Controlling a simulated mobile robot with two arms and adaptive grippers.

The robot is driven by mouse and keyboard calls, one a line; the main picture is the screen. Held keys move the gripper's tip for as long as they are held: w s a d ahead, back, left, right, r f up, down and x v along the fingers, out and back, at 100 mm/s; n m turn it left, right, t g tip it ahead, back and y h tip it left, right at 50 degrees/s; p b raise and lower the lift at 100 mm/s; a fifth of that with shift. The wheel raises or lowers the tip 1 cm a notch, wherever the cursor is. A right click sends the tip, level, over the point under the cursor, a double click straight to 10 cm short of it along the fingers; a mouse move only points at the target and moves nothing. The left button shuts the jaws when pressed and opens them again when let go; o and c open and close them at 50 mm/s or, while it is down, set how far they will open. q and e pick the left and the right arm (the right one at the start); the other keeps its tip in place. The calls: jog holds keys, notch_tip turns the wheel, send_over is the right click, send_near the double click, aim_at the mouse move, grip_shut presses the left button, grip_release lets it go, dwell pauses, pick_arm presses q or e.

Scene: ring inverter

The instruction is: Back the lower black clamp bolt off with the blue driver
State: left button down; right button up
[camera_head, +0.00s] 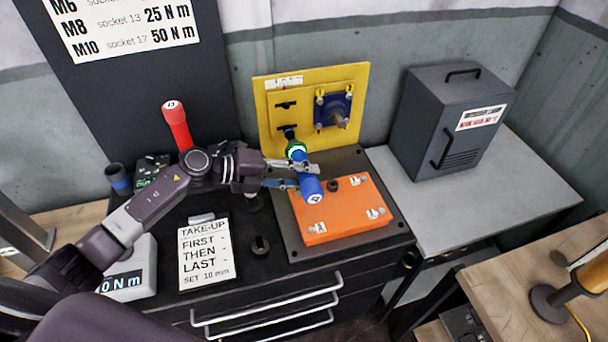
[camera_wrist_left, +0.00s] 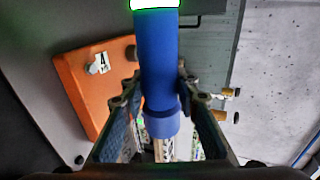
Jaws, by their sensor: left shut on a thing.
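My left gripper (camera_head: 300,176) is shut on the blue driver (camera_head: 310,188), in front of the yellow plate (camera_head: 358,88). The driver also shows in the left wrist view (camera_wrist_left: 157,60), between the fingers of the left gripper (camera_wrist_left: 156,95). A bright green ring circles the driver near its far end. The upper black clamp (camera_head: 286,104) is uncovered. My right gripper is not in view.
An orange block (camera_head: 340,222) lies below the driver on a dark plate. A blue bracket (camera_head: 334,108) with a shaft sits right of the bolts. A red driver (camera_head: 176,122) stands behind my left arm. A dark cabinet (camera_head: 450,120) stands on the grey bench at right.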

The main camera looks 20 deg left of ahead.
pick_arm(q)
jog(key=shift+w+a+r+b, duration=0.15)
jog(key=shift+w+a+b, duration=0.25)
jog(key=shift+w, duration=0.2)
dwell(0.5)
jog(key=shift+w+a+r+b, duration=0.15)
jog(key=shift+w+a+b, duration=0.05)
jog(key=shift+w+b, duration=0.15)
dwell(0.3)
jog(key=shift+w+a+r, duration=0.1)
jog(key=shift+r, duration=0.05)
dwell(0.9)
jog(key=shift+s+d+r+p, duration=0.1)
jog(key=shift+s+d+p, duration=0.1)
jog(key=shift+p, duration=0.2)
jog(key=shift+s+d+f+p, duration=0.25)
jog(key=shift+s+d+p, duration=0.4)
jog(key=shift+s+p, duration=0.3)
jog(key=shift+s+d+p, duration=0.45)
jog(key=shift+s+p, duration=0.05)
jog(key=shift+s, duration=0.2)
jog(key=shift+s+d+f, duration=0.1)
jog(key=shift+s+d, duration=0.15)
jog(key=shift+s, duration=0.05)
